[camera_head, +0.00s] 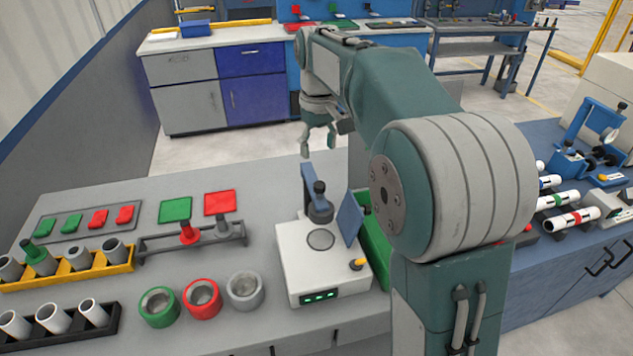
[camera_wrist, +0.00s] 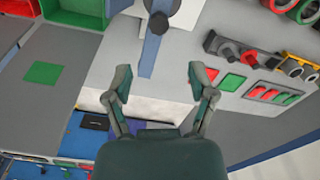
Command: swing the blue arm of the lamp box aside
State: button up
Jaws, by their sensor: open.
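The lamp box (camera_head: 322,268) is a white box on the grey bench in the head view, with a dark round disc and small green lights. Its blue arm (camera_head: 308,178) stands at the back of the box, with a dark knob and a dark round part beside it. The blue arm (camera_wrist: 148,58) also shows at the top middle of the wrist view, beyond my fingertips. My gripper (camera_head: 318,143) is open and empty, above and behind the box; its two fingers (camera_wrist: 160,82) are spread apart in the wrist view. I see no contact with the blue arm.
A blue plate (camera_head: 350,218) stands tilted at the box's right side, near a green tray (camera_head: 375,243). Green, red and grey rings (camera_head: 202,299) lie left of the box. The bench behind the box is clear.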

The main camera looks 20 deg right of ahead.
aim_at(319, 184)
notch_tip(319, 184, down, 11)
jog(key=shift+d+r, duration=0.1)
jog(key=shift+r, duration=0.1)
dwell(0.3)
grip_shut()
